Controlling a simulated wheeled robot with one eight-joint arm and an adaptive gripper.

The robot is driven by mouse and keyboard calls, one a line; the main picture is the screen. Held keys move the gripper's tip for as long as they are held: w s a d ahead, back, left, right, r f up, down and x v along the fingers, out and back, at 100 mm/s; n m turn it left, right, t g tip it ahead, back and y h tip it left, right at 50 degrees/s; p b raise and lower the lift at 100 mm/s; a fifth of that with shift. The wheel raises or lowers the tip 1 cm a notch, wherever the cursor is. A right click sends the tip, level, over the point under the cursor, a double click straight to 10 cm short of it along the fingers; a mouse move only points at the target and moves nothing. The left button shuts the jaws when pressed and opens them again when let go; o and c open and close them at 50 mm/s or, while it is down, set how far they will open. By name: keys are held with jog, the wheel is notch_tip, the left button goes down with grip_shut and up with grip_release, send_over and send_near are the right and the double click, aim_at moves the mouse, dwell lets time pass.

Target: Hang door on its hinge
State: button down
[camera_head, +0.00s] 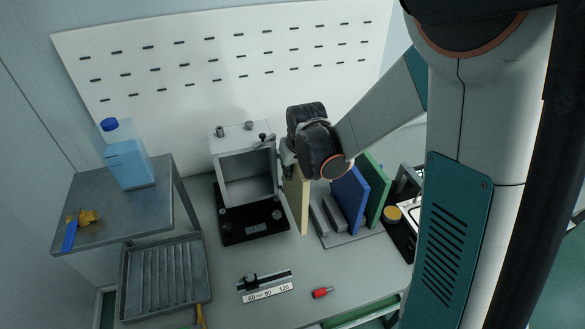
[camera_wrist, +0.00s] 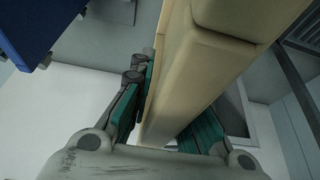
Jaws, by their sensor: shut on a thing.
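A cream door panel (camera_head: 301,205) stands upright just right of the grey box (camera_head: 233,143). My gripper (camera_head: 290,158) is shut on this panel near its upper end. In the wrist view my gripper's teal-padded fingers (camera_wrist: 165,115) lie on either side of the cream panel (camera_wrist: 187,75). The box is open at the front, with small knobs and a dark lever fitting (camera_head: 264,140) on top. I cannot tell which fitting is the hinge, or whether the panel touches the box. My gripper and wrist hide the panel's top.
A blue panel (camera_head: 349,197) and a green panel (camera_head: 376,190) stand in a rack to the right. A black plate (camera_head: 240,228) lies under the box. A ruler block (camera_head: 267,292) and a red item (camera_head: 322,292) lie in front. A raised shelf (camera_head: 100,232) stands left.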

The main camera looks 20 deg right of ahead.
jog(key=shift+f+b, duration=1.5)
jog(key=shift+f, duration=0.2)
jog(key=c, duration=1.4)
grip_release()
jog(key=shift+c, duration=0.2)
jog(key=v, duration=1.2)
jog(key=shift+s, duration=0.15)
jog(key=shift+s, duration=0.1)
jog(key=s+f+t+b, duration=0.1)
jog(key=s+b, duration=0.5)
jog(key=s, duration=1.2)
jog(key=shift+f+t+b, duration=0.15)
jog(key=shift+t+b, duration=0.15)
jog(key=shift+t, duration=0.6)
